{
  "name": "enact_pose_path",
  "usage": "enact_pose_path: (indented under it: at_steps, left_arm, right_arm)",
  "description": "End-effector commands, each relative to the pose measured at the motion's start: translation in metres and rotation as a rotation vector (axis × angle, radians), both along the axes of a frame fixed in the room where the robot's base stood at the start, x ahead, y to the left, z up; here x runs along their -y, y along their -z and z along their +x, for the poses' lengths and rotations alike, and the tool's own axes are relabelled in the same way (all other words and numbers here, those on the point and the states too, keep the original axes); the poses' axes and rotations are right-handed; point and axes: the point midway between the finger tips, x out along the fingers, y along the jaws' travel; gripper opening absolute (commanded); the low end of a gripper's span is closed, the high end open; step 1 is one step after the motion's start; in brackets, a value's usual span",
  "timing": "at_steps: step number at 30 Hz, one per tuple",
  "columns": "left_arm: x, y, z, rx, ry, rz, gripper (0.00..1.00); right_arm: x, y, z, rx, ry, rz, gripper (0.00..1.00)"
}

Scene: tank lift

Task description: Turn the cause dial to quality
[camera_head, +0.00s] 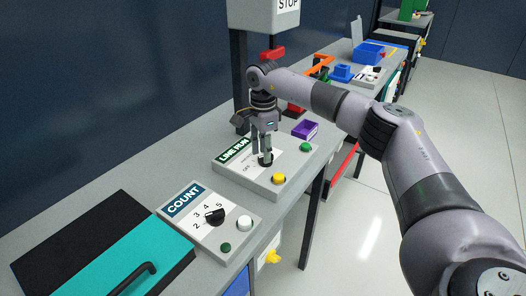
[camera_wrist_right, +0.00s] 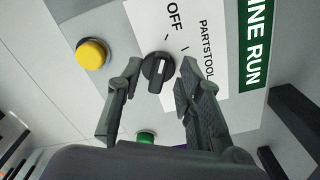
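The LINE RUN panel (camera_head: 232,178) stands on the bench and carries a black dial (camera_head: 265,161), which also shows in the right wrist view (camera_wrist_right: 157,72). Printed words OFF, PARTS and TOOL are readable near the dial; I cannot read the word quality, and my finger covers part of the label. My right gripper (camera_head: 262,154) points down over the dial. In the right wrist view its fingertips (camera_wrist_right: 160,66) are spread to either side of the dial, with small gaps showing. My left gripper is not in view.
A yellow button (camera_wrist_right: 92,54) and a green button (camera_head: 305,147) flank the dial. A COUNT panel (camera_head: 174,213) with its own black dial stands nearer. A purple bin (camera_head: 305,130) sits behind the LINE RUN panel. A grey STOP box (camera_head: 258,15) is above.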

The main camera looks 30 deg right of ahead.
Motion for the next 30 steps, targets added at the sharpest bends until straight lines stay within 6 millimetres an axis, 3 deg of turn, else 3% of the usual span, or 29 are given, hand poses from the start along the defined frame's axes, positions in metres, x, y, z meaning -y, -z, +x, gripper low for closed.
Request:
enact_pose_path:
  at_steps: [5,13,28,30]
  left_arm:
    - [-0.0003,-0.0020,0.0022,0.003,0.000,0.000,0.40]
    - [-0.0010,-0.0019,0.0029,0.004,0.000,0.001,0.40]
    - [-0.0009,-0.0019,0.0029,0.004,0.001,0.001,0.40]
    - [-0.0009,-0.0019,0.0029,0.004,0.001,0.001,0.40]
  right_arm:
    - [0.0002,0.0109,-0.0001,0.000,0.000,0.000,0.33]
    - [0.0002,0.0124,-0.0001,0.000,0.000,0.001,0.33]
    - [0.0000,0.0120,-0.0001,0.000,0.000,0.001,0.00]
    - [-0.0001,0.0120,-0.0001,0.000,0.000,0.001,0.00]
